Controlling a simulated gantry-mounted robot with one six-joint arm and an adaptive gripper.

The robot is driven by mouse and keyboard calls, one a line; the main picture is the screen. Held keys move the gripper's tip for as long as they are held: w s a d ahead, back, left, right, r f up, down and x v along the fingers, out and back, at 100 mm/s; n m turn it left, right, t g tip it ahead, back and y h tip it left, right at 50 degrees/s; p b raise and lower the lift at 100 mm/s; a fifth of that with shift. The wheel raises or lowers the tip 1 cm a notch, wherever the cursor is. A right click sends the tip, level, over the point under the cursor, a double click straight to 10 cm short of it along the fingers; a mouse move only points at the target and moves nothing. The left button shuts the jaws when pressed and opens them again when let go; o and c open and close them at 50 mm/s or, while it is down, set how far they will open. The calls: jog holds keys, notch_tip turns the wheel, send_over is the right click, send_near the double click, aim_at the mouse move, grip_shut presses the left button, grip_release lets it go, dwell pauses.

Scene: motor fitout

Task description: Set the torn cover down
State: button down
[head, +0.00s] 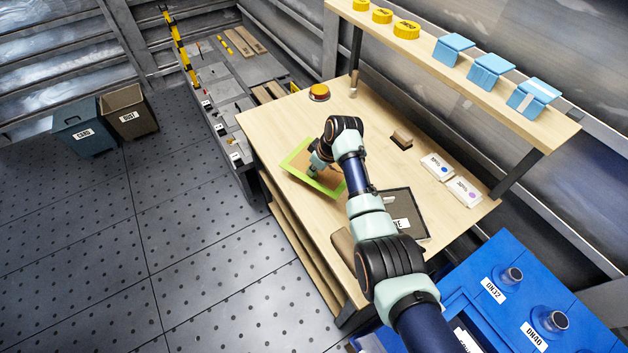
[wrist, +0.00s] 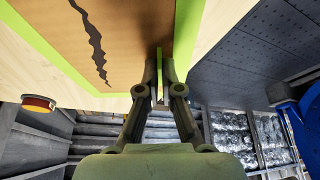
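The torn cover (head: 309,182) is a flat brown panel with a bright green border, over the left part of the wooden workbench in the head view. In the wrist view the torn cover (wrist: 135,35) fills the upper left, with a jagged dark tear across its brown face. My gripper (wrist: 163,98) has its two fingers close together on either side of the cover's green edge, shut on it. In the head view my gripper (head: 316,170) is at the cover, partly hidden by my arm. I cannot tell whether the cover touches the bench.
The bench (head: 285,125) has free wood around the cover. A round red-and-yellow button (head: 319,92), a small brown block (head: 402,139), white labelled packs (head: 437,167) and a dark labelled tray (head: 410,205) stand on it. A raised shelf (head: 425,50) runs along the back.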

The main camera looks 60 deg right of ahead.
aim_at(315, 176)
jog(key=shift+f+b, duration=0.7)
jog(key=shift+f, duration=1.7)
jog(key=shift+f, duration=0.1)
jog(key=c, duration=1.3)
grip_release()
jog(key=shift+r, duration=0.3)
jog(key=p+v, duration=0.4)
jog(key=v, duration=0.7)
jog(key=shift+s+r+p, duration=0.2)
jog(key=shift+r+p, duration=0.1)
jog(key=shift+p, duration=0.1)
